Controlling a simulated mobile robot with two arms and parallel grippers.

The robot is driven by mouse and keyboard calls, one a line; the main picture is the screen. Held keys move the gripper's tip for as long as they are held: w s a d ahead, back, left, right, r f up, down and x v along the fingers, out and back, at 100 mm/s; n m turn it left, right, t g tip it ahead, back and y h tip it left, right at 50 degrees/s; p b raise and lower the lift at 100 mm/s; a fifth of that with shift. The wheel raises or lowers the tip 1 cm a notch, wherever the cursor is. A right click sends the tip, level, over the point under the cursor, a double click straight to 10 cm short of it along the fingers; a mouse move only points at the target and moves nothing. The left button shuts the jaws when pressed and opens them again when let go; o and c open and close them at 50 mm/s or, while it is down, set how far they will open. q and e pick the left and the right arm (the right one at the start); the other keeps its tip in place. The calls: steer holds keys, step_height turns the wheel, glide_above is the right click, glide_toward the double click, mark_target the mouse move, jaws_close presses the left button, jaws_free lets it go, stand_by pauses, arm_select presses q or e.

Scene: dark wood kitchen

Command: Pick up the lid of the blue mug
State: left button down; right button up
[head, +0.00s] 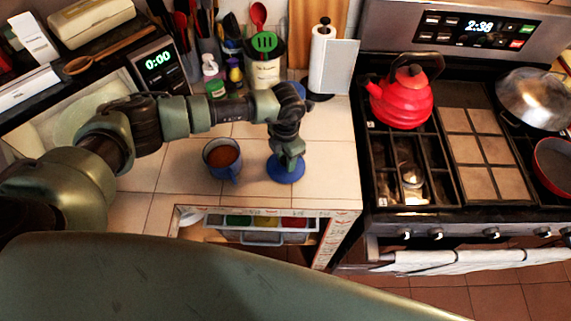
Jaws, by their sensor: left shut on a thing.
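The blue mug (208,163) stands open on the tiled counter, with something brown inside. A round blue lid (285,175) is to the right of the mug, apart from it. My left gripper (287,158) reaches down from above and is shut on the lid; its fingers cover the lid's middle. I cannot tell whether the lid touches the counter or is just above it. My right gripper is not in view.
A red kettle (402,103) stands on the stove to the right. A paper towel holder (322,60), a utensil crock (263,72) and small bottles line the back. A microwave (100,92) is at left. Counter right of the lid is clear.

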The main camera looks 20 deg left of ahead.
arm_select(q)
steer(key=shift+s+a+f, duration=0.1)
steer(key=shift+s+f, duration=0.15)
steer(key=shift+f, duration=0.05)
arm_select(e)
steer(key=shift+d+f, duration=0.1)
